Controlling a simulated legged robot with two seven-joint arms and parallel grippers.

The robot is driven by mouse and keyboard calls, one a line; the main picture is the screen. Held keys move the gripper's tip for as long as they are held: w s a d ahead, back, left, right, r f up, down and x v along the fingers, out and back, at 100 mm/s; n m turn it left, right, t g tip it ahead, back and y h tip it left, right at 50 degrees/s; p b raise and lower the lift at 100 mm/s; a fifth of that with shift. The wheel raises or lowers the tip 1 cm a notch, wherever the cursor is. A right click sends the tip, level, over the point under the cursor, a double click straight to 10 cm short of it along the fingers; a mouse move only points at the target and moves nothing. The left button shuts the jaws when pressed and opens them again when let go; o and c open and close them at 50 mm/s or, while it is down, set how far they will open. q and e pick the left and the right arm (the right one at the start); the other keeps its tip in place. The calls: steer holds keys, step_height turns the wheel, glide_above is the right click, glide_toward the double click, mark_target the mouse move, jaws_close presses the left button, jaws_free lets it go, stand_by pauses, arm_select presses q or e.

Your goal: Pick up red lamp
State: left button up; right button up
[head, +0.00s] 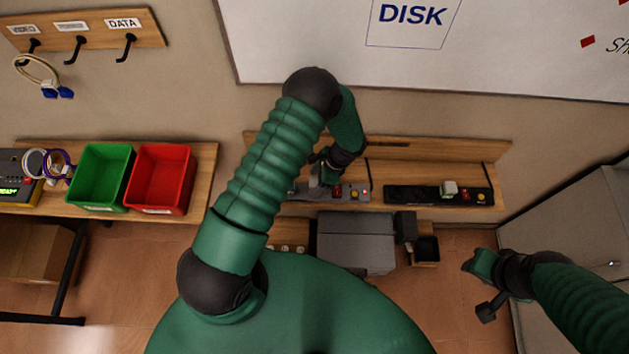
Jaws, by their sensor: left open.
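A small red piece (337,191), which may be the red lamp, shows on the grey panel (361,194) on the middle shelf, beside an orange round piece. Another small red piece (466,196) is on the dark panel (415,195) to the right. Both are too small to identify surely. My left gripper (322,178) is open over the left part of the grey panel, just left of the nearer red piece. Its fingertips are small and partly hidden, and I cannot tell whether they touch anything. My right gripper (478,288) is open and empty above the floor at right.
A green bin (101,176) and a red bin (161,179) stand on the left table. A grey box-shaped device (355,243) is below the shelf. A whiteboard (300,50) hangs behind. A pale block (449,188) sits on the dark panel. A grey cabinet (580,220) is at right.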

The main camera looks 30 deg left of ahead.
arm_select(q)
steer(key=shift+s+f, duration=0.15)
steer(key=shift+f, duration=0.2)
steer(key=shift+d+f, duration=0.1)
steer(key=shift+d, duration=0.1)
steer(key=shift+c, duration=0.6)
steer(key=shift+a, duration=0.2)
jaws_close()
arm_select(e)
steer(key=shift+s+d+r, duration=0.1)
steer(key=shift+d, duration=0.2)
arm_select(q)
steer(key=shift+d, duration=0.1)
